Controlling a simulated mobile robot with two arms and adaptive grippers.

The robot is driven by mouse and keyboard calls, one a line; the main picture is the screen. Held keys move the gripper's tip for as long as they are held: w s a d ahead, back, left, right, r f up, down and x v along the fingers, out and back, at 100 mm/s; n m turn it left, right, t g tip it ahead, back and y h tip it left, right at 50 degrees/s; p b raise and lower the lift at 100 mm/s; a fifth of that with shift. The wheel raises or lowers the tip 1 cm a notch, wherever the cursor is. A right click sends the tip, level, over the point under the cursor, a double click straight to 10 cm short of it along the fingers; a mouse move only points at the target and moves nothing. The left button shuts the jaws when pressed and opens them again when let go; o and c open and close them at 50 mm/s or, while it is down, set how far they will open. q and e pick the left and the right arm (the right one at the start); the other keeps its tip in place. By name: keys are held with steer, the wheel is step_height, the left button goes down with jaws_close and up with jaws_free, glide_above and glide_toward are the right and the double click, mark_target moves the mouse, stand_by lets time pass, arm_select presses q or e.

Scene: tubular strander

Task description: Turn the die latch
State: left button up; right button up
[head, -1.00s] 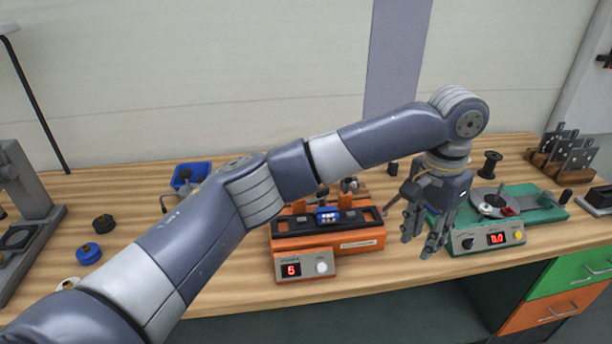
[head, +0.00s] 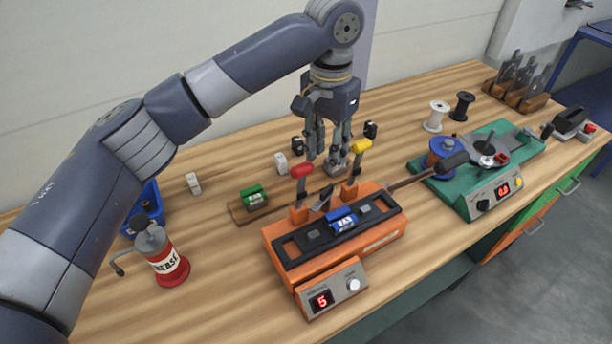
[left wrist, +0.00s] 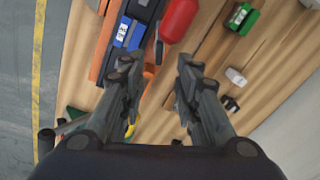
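The orange strander unit (head: 385,240) sits mid-table with a black top bed and a blue block (head: 342,220) in it. Two upright levers stand along its back edge, one with a red handle (head: 301,170) and one with a yellow handle (head: 362,146). I cannot tell which part is the die latch. My left gripper (head: 325,158) points down behind the levers, fingers apart and empty. In the left wrist view, the red handle (left wrist: 180,18) lies ahead of the open fingers (left wrist: 158,75), and the yellow handle (left wrist: 131,127) is partly hidden beside a finger. My right gripper is out of view.
A green block (head: 253,197) lies on a wooden strip behind the unit. A red grease can (head: 168,264) and blue bin (head: 146,212) stand left. The green machine (head: 480,192) with a blue spool is right. Small white and black pieces stand behind. Bare table lies front left.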

mark_target(324, 192)
arm_select(q)
step_height(324, 192, down, 9)
steer(key=shift+f+p, duration=0.1)
steer(key=shift+p, duration=0.85)
steer(key=shift+f, duration=0.35)
steer(key=shift+s+f, duration=0.1)
steer(key=shift+f, duration=0.25)
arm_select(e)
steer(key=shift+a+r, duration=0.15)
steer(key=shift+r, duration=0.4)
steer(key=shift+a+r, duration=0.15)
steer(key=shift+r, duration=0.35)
arm_select(q)
steer(key=c, duration=0.6)
jaws_close()
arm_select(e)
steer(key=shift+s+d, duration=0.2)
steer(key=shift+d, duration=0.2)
